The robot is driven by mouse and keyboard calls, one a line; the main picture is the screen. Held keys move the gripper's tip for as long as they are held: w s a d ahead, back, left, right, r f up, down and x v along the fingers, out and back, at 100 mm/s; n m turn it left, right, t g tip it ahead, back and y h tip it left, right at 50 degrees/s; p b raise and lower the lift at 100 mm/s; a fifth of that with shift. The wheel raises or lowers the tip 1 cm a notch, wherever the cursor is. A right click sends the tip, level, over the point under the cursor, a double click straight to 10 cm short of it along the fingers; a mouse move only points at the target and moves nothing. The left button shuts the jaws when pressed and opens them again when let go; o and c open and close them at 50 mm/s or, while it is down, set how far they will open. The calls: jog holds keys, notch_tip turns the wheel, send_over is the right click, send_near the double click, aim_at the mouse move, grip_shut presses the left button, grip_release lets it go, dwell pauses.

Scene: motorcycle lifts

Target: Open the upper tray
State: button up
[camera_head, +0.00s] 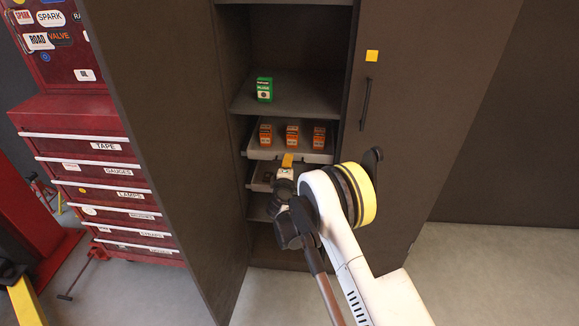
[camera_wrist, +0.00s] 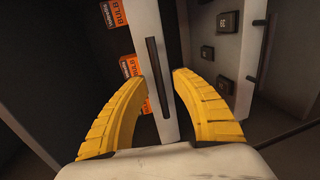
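The upper tray (camera_head: 264,154) is a pale pull-out tray in the open dark cabinet, holding several orange boxes (camera_head: 292,135). In the wrist view its pale front panel (camera_wrist: 178,112) runs up the picture, with a dark bar handle (camera_wrist: 155,70) on it. My gripper (camera_head: 287,160) is in front of this tray in the head view, partly hidden by my arm. In the wrist view the yellow fingers of my gripper (camera_wrist: 163,77) are apart, one on each side of the handle's lower part. I cannot tell whether either finger touches it.
A lower tray (camera_head: 258,186) with dark boxes (camera_wrist: 228,22) sits beneath. A green box (camera_head: 264,90) stands on the shelf above. A closed door (camera_head: 410,120) with a handle is on the right, an open door panel (camera_head: 175,150) on the left. A red tool chest (camera_head: 90,170) stands farther left.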

jog(key=shift+w+f, duration=0.1)
jog(key=shift+w, duration=0.6)
grip_shut()
jog(key=shift+s, duration=0.1)
